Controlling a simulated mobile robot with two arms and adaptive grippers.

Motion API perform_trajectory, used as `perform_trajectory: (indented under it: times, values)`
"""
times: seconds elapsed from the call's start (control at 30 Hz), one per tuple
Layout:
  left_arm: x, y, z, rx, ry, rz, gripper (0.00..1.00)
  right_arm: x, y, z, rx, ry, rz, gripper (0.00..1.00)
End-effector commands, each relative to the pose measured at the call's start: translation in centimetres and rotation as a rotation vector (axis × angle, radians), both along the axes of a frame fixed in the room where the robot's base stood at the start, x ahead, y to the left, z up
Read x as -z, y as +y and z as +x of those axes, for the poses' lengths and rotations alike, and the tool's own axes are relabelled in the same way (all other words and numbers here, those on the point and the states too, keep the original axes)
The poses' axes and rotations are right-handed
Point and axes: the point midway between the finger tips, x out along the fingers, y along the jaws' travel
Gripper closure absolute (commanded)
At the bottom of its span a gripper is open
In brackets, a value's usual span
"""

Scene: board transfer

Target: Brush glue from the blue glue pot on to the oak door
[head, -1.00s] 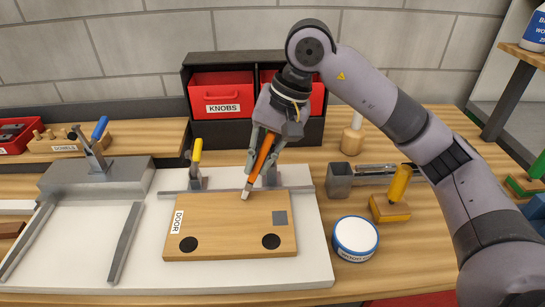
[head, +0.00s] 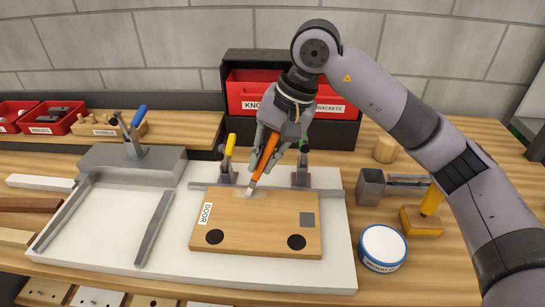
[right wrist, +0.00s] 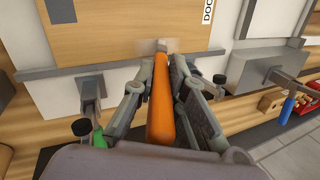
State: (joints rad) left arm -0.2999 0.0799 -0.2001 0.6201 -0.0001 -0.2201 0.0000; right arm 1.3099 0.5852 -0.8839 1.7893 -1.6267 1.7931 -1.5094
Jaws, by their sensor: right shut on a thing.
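The oak door (head: 258,222) lies flat on a white board (head: 165,270), with a DOOR label, two dark round spots and a grey square on it. My right gripper (head: 267,152) is shut on an orange-handled brush (head: 264,160). The brush is tilted, with its pale tip at the door's far edge; the right wrist view shows the handle (right wrist: 160,120) between the fingers. A faint pale patch shows around the tip there. The blue glue pot (head: 383,248), with a white top, stands right of the board. My left gripper is not in view.
Yellow- and green-handled clamps (head: 228,160) stand along a grey rail behind the door. An empty grey-railed fixture (head: 132,165) is at left. Red bins (head: 250,95) are behind my gripper. A grey metal holder (head: 371,187) and a yellow-handled block (head: 422,220) stand at right.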

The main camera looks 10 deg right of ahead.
Motion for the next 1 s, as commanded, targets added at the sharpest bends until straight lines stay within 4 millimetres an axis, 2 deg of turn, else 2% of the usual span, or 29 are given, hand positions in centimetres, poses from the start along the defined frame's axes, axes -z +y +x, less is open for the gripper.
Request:
perform_trajectory:
  times: [0.23, 0.53, 0.8, 1.0]
  values:
    - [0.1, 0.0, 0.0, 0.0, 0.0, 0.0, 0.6, 0.0, 2.2, 0.7, -0.003, 0.0, 0.0, 1.0]
    - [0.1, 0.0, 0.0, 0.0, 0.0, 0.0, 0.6, 0.0, 3.4, 1.0, -0.002, 0.0, -0.001, 1.0]
    - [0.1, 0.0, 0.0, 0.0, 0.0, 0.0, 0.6, -0.1, 5.6, 1.8, -0.002, -0.001, 0.0, 1.0]
    - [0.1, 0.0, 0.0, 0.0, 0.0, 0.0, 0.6, -0.1, 6.5, 2.1, -0.002, -0.002, 0.002, 1.0]
